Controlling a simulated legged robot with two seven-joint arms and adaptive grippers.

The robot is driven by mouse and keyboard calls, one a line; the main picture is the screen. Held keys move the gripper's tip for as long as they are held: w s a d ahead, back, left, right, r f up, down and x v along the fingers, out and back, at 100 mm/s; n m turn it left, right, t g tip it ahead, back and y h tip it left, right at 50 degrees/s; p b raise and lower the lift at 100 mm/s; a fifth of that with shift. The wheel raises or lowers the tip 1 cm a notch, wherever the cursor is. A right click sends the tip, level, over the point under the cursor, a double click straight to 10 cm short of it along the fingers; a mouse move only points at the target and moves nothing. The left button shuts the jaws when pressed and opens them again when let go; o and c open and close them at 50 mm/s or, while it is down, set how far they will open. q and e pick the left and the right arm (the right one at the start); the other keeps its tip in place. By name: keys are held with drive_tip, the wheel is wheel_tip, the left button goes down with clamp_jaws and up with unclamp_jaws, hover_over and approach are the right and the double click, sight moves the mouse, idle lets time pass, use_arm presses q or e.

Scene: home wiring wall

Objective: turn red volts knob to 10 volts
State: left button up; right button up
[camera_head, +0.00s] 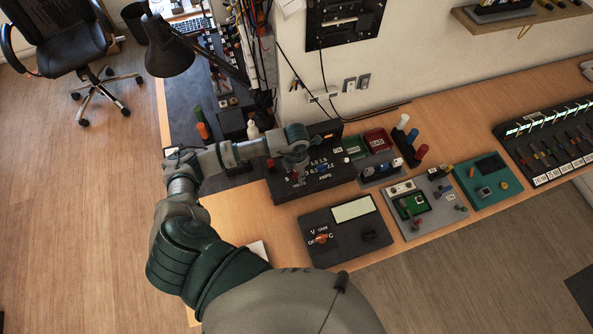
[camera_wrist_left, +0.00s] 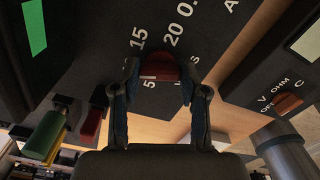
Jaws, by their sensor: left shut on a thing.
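The red volts knob (camera_wrist_left: 160,68) sits on the front of a dark power supply box (camera_head: 330,183) marked VOLTS and AMPS. In the left wrist view my left gripper (camera_wrist_left: 160,76) has one finger on each side of the knob and is shut on it. Printed numbers 5, 15 and 20 show around the knob; the 10 and the knob's pointer cannot be made out. In the head view the left gripper (camera_head: 297,172) is over the volts side of the box and largely hides the knob. My right gripper is not in view.
A multimeter (camera_head: 345,229) with an orange dial lies in front of the box. A tray with red and green parts (camera_head: 372,143) stands to its right. A black desk lamp (camera_head: 169,52) stands behind my left arm. Circuit boards (camera_head: 425,204) lie further right.

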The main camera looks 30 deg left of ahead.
use_arm(q)
drive_tip(key=shift+w+a+r+n, duration=0.1)
drive_tip(key=shift+n, duration=0.7)
drive_tip(key=o, duration=1.1)
drive_tip(key=shift+o, duration=0.2)
wheel_tip(320, 180, up, 12)
drive_tip(key=shift+f, duration=0.2)
